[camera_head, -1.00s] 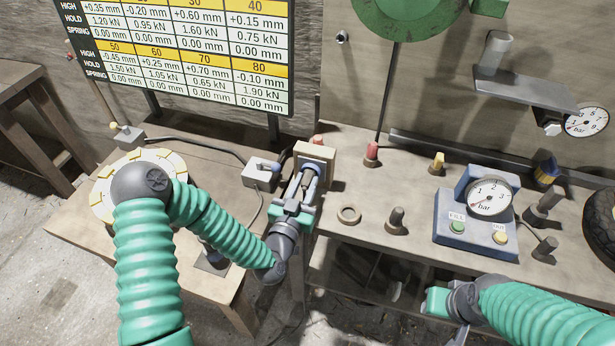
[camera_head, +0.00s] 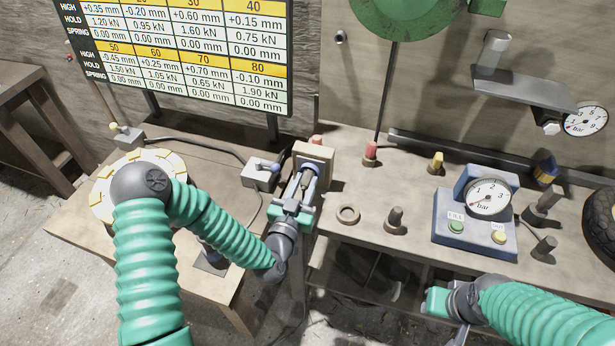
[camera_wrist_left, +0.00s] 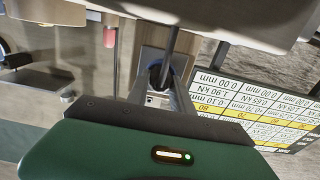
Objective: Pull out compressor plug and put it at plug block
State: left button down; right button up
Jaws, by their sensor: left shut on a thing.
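My left gripper (camera_head: 307,175) reaches over the bench's left end. Its fingers are shut on the plug, a small dark blue piece, right at the front of an upright tan wooden block (camera_head: 315,152). In the left wrist view the plug (camera_wrist_left: 157,74) shows as a dark blue ring at the fingertips, against the block's face. The fingers hide most of it, and I cannot tell how far it sits in the block. My right gripper (camera_head: 452,304) hangs at the bench's front edge, touching nothing I can see; its fingers are mostly hidden.
A grey box (camera_head: 260,174) with a blue-tipped part and black cable stands left of the block. A wooden ring (camera_head: 348,215), dark knob (camera_head: 395,221), red-topped peg (camera_head: 370,153) and blue gauge box (camera_head: 475,228) stand to the right. A shelf (camera_head: 525,90) overhangs the back right.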

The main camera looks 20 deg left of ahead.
aim_at(303, 186)
pick_arm(q)
jog(key=shift+s+a+f, duration=0.1)
jog(key=shift+s+a, duration=0.05)
jog(key=shift+s, duration=0.45)
jog(key=c, duration=1.8)
grip_release()
grip_shut()
jog(key=shift+s, duration=1.6)
